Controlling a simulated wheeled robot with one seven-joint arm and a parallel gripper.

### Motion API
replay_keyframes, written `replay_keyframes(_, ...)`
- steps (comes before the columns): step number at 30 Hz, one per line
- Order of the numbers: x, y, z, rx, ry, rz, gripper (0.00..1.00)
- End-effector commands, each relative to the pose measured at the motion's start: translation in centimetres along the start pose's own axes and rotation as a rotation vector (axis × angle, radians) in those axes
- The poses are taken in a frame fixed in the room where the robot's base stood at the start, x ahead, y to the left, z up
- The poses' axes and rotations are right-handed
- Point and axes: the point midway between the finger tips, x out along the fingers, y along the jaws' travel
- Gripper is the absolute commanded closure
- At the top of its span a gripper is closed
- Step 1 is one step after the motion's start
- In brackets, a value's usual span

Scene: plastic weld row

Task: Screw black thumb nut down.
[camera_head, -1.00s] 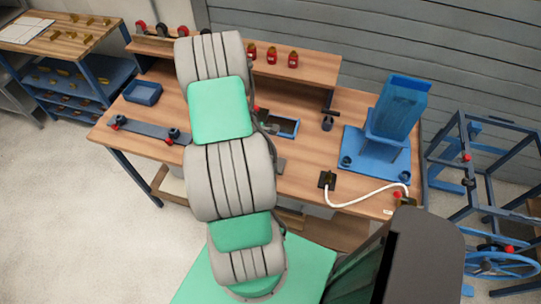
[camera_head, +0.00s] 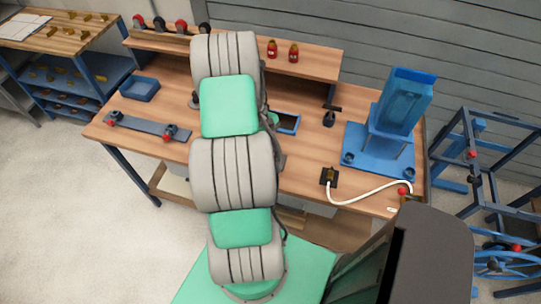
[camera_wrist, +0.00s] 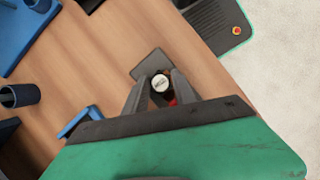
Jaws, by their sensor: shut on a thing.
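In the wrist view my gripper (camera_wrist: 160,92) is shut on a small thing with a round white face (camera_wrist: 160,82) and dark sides. Some red shows just below it, between the fingers. A dark grey plate (camera_wrist: 151,61) lies on the wooden table beyond the fingertips. In the head view my arm hides the gripper and what it holds. A grey bar (camera_head: 142,125) at the table's left carries small black and red knobs at both ends. I cannot tell which piece is the black thumb nut; the held thing is too small to name surely.
A blue tray (camera_head: 140,89) stands at the left. A blue stand (camera_head: 380,150) is at the right, beside a black socket (camera_head: 329,176) with a white hose. A black cup (camera_wrist: 20,95) shows at the wrist view's left. Two red bottles (camera_head: 293,53) stand on the shelf (camera_head: 320,62).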

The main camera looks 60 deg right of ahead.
Motion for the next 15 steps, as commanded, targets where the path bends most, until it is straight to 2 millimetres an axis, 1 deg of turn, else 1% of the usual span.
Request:
replay_keyframes(1,0.77,0.16,-0.12,0.090,-0.001,-0.038,1.00)
replay_keyframes(2,0.77,0.18,-0.12,0.143,-0.001,-0.060,1.00)
replay_keyframes(3,0.23,0.01,0.12,0.146,-0.003,-0.062,0.66)
replay_keyframes(11,0.07,-0.01,0.11,0.137,-0.002,-0.057,0.44)
replay_keyframes(12,0.07,-0.01,0.11,0.137,-0.002,-0.057,0.43)
replay_keyframes(15,0.07,-0.01,0.09,0.136,-0.001,-0.056,0.43)
